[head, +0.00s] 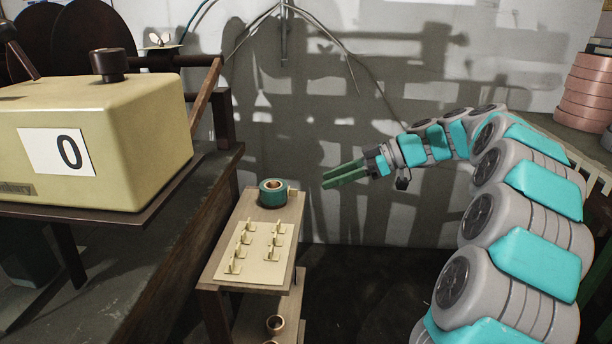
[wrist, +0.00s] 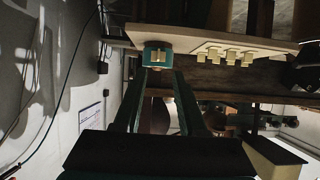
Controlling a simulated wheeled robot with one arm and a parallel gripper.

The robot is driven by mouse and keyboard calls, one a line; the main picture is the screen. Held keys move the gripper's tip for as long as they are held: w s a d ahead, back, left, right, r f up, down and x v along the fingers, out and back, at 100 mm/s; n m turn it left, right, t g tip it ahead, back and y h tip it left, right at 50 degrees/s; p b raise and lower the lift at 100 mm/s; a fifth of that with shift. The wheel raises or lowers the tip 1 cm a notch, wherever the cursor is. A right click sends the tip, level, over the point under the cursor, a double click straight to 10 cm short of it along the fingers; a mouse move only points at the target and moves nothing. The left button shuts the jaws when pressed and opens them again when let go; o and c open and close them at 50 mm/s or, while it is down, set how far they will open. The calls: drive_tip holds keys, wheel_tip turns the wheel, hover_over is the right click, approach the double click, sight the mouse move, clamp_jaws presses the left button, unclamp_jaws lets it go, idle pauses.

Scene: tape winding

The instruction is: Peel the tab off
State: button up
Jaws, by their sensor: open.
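A teal tape roll (head: 272,192) with a tan core lies flat on the far end of a small wooden stand. In the wrist view the roll (wrist: 149,60) shows edge-on, with a small cream tab (wrist: 161,57) on its side facing my gripper. The tab cannot be made out in the head view. My gripper (head: 324,178) is open and empty, in the air to the right of the roll and apart from it. In the wrist view my gripper (wrist: 162,78) has its two green fingers pointing toward the roll and tab.
A cream plate (head: 251,256) with several upright pegs sits on the stand (head: 217,264) in front of the roll. A cream machine (head: 105,130) marked 0 stands on the bench at left. The air between gripper and roll is clear.

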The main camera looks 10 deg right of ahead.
sight(293, 193)
drive_tip(key=shift+p+x, duration=0.6)
drive_tip(key=shift+x, duration=3.45)
drive_tip(key=shift+w, duration=0.1)
drive_tip(key=shift+c, duration=0.2)
clamp_jaws()
drive_tip(key=shift+d+b, duration=0.35)
drive_tip(key=shift+b, duration=0.1)
drive_tip(key=d+b, duration=0.1)
drive_tip(key=s+d+b, duration=0.1)
drive_tip(key=d, duration=0.1)
drive_tip(key=d+b, duration=0.1)
drive_tip(key=shift+s+d, duration=0.35)
